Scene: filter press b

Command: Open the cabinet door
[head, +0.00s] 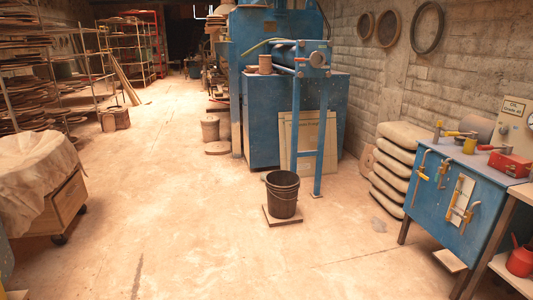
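No cabinet door can be made out for certain. The most cabinet-like thing is a large blue metal box (258,115) in the upper middle, part of the blue press machine. No handle or open door shows on it. Pale flat panels (326,148) lean against its front and hide part of it. A blue bench front (432,200) with tools hanging on it stands at the right; whether it has a door I cannot tell. Neither of my grippers is in view.
A black bucket (282,197) stands on a small board before the blue frame leg (320,145). Stacked sacks (391,183) line the right wall. A cloth-covered wheeled crate (62,208) is at the left. The floor (170,215) between is mostly clear.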

